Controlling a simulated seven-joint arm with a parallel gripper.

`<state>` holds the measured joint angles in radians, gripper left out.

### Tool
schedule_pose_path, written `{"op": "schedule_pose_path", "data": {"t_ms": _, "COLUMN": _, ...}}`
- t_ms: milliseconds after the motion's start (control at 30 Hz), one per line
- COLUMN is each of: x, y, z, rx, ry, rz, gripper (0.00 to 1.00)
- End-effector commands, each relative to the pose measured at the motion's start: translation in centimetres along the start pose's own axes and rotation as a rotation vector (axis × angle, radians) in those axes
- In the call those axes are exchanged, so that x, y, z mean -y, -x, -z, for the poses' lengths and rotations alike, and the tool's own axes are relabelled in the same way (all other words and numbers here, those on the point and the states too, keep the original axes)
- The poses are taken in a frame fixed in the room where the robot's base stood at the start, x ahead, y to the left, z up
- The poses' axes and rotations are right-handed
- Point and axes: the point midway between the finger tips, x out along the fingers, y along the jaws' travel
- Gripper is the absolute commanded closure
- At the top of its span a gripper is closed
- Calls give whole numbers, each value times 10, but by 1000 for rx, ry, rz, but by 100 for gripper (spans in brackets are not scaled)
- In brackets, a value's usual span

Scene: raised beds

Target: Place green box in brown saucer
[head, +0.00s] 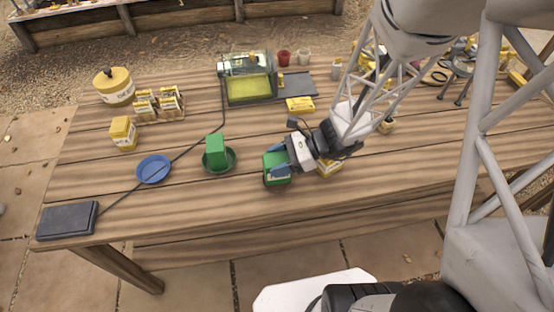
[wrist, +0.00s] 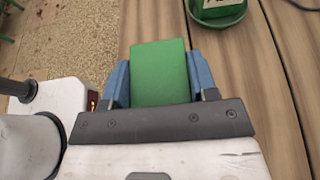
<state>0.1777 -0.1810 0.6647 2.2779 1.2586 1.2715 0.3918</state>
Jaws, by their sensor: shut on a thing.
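My gripper (head: 278,170) is shut on a green box (head: 274,161), low over the front middle of the wooden table. In the wrist view the green box (wrist: 160,72) sits between the two blue fingers. I cannot tell whether its underside touches anything. A second green box (head: 215,149) stands in a dark green saucer (head: 232,165) left of my gripper. That saucer also shows at the top of the wrist view (wrist: 222,22). A blue saucer (head: 153,169) lies farther left. I cannot make out a brown saucer in either view.
A yellow box (head: 123,133), a yellow canister (head: 114,86) and seed-packet holders (head: 159,104) stand at the left. A dark pad (head: 67,221) with a cable lies front left.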

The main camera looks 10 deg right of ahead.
Motion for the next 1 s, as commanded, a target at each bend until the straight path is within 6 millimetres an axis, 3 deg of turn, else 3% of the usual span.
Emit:
{"op": "schedule_pose_path", "data": {"t_ms": 400, "x": 0, "y": -4, "z": 8, "rx": 0, "ry": 0, "rz": 0, "gripper": 73}}
{"op": "schedule_pose_path", "data": {"t_ms": 433, "x": 0, "y": -3, "z": 8, "rx": 0, "ry": 0, "rz": 0, "gripper": 43}}
{"op": "schedule_pose_path", "data": {"t_ms": 567, "x": 0, "y": -3, "z": 8, "rx": 0, "ry": 0, "rz": 0, "gripper": 23}}
{"op": "schedule_pose_path", "data": {"t_ms": 1000, "x": 0, "y": -2, "z": 5, "rx": 0, "ry": 0, "rz": 0, "gripper": 22}}
